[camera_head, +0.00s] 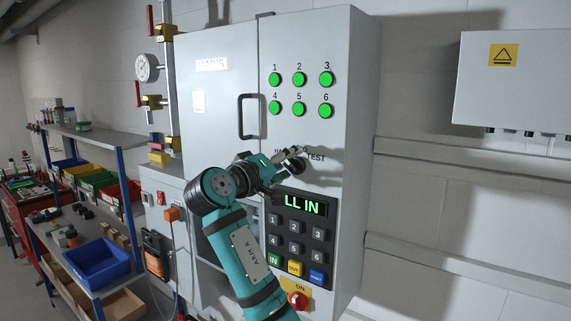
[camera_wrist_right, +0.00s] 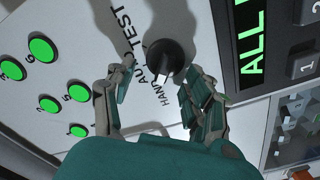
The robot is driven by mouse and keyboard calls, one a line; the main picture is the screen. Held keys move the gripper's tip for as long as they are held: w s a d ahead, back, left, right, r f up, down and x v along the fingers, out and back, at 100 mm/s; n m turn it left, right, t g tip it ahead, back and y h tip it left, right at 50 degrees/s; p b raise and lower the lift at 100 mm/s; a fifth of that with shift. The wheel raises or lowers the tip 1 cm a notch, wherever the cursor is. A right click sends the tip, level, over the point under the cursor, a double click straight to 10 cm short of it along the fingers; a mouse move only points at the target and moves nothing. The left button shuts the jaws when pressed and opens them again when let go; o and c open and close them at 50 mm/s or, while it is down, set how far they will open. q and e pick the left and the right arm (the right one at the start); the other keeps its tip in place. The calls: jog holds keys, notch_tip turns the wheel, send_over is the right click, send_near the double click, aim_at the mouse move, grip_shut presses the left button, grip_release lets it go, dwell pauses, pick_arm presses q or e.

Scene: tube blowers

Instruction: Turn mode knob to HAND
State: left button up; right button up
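The black mode knob (camera_wrist_right: 168,57) sits on the cabinet's front face, with the labels HAND, AUTO and TEST printed beside it in the right wrist view. I cannot tell for sure which label it points to. I see no clear contact. My left gripper is out of view.
Several green buttons (camera_head: 300,92) are above the knob. A display (camera_head: 304,204) and keypad (camera_head: 297,240) are below it, and a red rotary switch (camera_head: 299,299) lower still. A door handle (camera_head: 247,117) sticks out to the left. A shelf with bins (camera_head: 100,265) stands far left.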

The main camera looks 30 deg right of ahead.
jog(key=shift+o, duration=0.3)
jog(key=shift+a, duration=0.1)
jog(key=v, duration=1.1)
jog(key=shift+s+a, duration=0.15)
jog(key=shift+a, duration=0.25)
